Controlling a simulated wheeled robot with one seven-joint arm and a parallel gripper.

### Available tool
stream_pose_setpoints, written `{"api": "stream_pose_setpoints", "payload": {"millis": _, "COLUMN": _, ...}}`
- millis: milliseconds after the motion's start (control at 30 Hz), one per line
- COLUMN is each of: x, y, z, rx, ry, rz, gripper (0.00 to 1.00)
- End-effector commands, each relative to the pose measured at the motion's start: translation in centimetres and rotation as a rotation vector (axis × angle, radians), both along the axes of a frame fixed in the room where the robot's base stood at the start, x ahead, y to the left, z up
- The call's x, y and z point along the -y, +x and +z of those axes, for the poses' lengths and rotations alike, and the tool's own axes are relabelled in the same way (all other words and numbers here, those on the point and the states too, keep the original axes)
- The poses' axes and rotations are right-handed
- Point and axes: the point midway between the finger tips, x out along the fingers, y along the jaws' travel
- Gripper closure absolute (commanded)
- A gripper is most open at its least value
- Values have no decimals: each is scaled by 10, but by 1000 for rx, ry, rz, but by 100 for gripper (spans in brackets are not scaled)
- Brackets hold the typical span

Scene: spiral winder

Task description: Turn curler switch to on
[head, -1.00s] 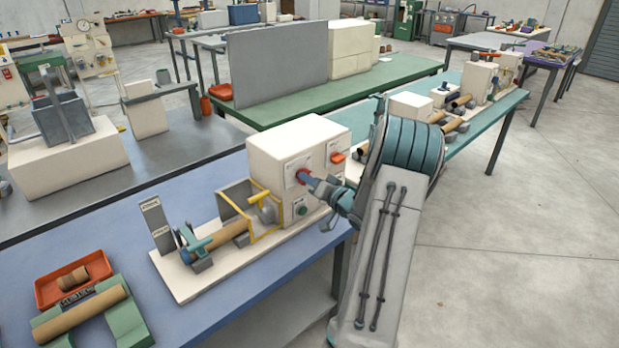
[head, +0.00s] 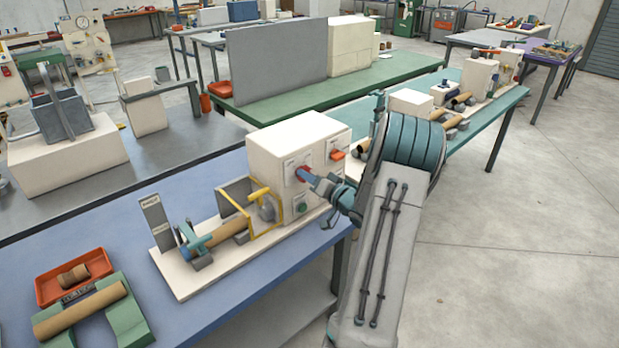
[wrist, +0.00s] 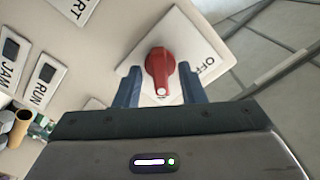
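The curler switch is a red knob (wrist: 160,68) on a tilted white plate (wrist: 190,38) in the wrist view. Its narrow end, with a white dot, points down the picture. The word OFF is on the plate to the right of the knob; no ON label is visible. My gripper (wrist: 160,90) is open, with one blue finger on each side of the knob and a gap showing on both sides. In the head view my gripper (head: 310,178) is at the front panel of the cream machine box (head: 285,145), where its fingers mostly hide the knob.
Plates marked START, JAM and RUN (wrist: 45,82) are left of the switch. An orange-red control (head: 337,155) and a green button (head: 302,208) are near my gripper. A yellow frame (head: 240,208) and brown tube (head: 227,231) lie left of the box. Floor is clear at right.

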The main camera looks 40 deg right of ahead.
Motion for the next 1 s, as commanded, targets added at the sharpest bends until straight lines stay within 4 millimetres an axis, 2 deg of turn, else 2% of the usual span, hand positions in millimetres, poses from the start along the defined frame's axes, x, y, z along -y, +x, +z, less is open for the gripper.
{"api": "stream_pose_setpoints", "payload": {"millis": 167, "x": 4, "y": -29, "z": -2, "rx": -2, "ry": -1, "rz": -5, "gripper": 64}}
{"api": "stream_pose_setpoints", "payload": {"millis": 400, "x": 8, "y": -85, "z": -2, "rx": 0, "ry": -1, "rz": -4, "gripper": 64}}
{"api": "stream_pose_setpoints", "payload": {"millis": 600, "x": 10, "y": -119, "z": -2, "rx": 0, "ry": 0, "rz": -4, "gripper": 64}}
{"api": "stream_pose_setpoints", "payload": {"millis": 800, "x": 11, "y": -133, "z": 0, "rx": -1, "ry": 0, "rz": -1, "gripper": 64}}
{"api": "stream_pose_setpoints", "payload": {"millis": 1000, "x": 11, "y": -134, "z": 0, "rx": 0, "ry": 1, "rz": 0, "gripper": 64}}
